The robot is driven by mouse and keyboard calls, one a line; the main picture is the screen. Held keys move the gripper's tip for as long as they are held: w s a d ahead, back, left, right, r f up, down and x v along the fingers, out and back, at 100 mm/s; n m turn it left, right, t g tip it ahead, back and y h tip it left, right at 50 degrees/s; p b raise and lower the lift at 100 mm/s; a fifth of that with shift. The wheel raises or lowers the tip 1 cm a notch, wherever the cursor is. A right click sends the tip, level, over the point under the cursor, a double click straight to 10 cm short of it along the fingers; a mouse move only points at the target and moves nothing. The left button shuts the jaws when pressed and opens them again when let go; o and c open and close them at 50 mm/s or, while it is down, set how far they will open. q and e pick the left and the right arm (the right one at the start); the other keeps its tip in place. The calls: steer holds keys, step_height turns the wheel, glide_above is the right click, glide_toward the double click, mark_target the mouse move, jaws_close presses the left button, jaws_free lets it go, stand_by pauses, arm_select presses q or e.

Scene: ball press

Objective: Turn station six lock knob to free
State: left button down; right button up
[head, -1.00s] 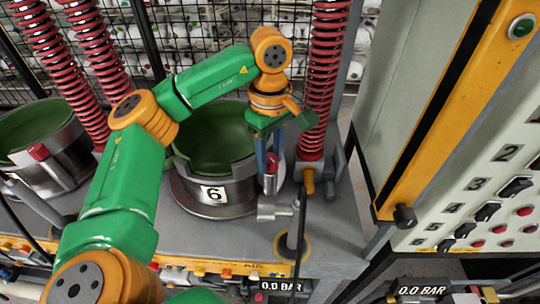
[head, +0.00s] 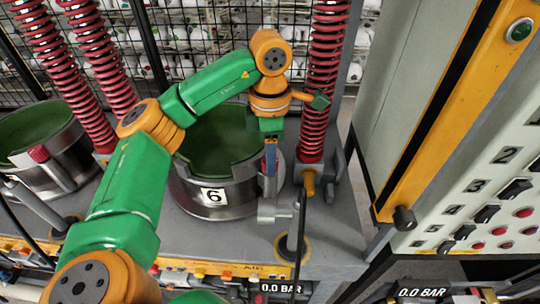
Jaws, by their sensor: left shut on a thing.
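The station six mould (head: 213,197) is a round steel pot with a green inside and a "6" label, at the middle of the head view. My left gripper (head: 270,172) points down at the pot's right side, where its lock knob sits. Its fingers are shut on the knob, which they now hide almost entirely. I cannot read the knob's exact angle. My right gripper is not in view.
A grey bracket and post (head: 279,210) stand just below the gripper. A red spring (head: 325,80) rises close behind on the right. A control panel (head: 480,200) fills the right side. A similar mould (head: 60,165) with a red knob stands at left.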

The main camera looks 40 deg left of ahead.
arm_select(q)
steer(key=shift+n, duration=0.6)
steer(key=c, duration=0.5)
jaws_free()
steer(key=shift+c, duration=0.2)
steer(key=shift+o, duration=0.4)
steer(key=shift+d+r, duration=0.1)
steer(key=shift+d, duration=0.05)
